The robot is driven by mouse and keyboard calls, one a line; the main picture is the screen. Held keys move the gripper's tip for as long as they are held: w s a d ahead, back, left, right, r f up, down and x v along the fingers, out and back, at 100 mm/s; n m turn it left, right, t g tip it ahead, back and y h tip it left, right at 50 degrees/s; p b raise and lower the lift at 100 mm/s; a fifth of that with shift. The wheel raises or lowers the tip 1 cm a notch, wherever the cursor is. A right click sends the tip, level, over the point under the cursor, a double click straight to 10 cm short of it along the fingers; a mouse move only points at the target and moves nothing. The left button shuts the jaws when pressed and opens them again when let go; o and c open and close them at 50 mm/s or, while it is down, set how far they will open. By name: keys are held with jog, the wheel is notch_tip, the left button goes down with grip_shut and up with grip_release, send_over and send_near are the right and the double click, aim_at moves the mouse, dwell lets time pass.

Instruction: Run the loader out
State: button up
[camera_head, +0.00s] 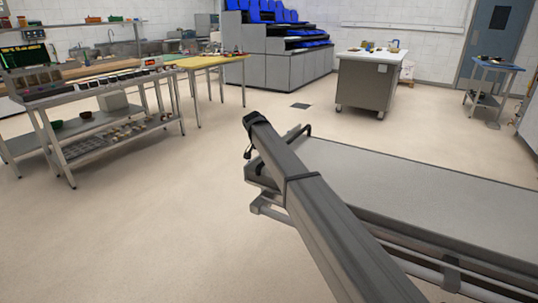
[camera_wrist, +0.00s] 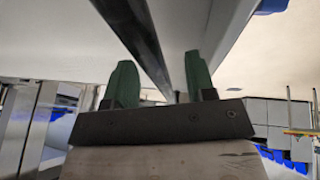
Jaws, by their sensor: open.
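The loader (camera_head: 420,180) is a long flat deck with a pale grey top and a metal frame, on the right of the head view. A dark bent bar (camera_head: 306,128) stands at its left end. My arm crosses in front of the loader's near left corner and hides part of its frame. In the wrist view my gripper (camera_wrist: 160,82) is open, with two green fingers apart. A dark bar (camera_wrist: 138,35) runs between and past the fingers; I cannot tell whether it touches them. The fingertips are not clear in the head view.
A metal rack table (camera_head: 95,90) with small bins stands at the left, beside a yellow-topped table (camera_head: 210,62). A grey wheeled cabinet (camera_head: 367,82) and a small blue-topped table (camera_head: 497,67) stand behind the loader. The floor left of the loader is clear.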

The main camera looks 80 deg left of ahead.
jog(key=v, duration=1)
jog(key=shift+r, duration=0.2)
jog(key=shift+s+a, duration=0.1)
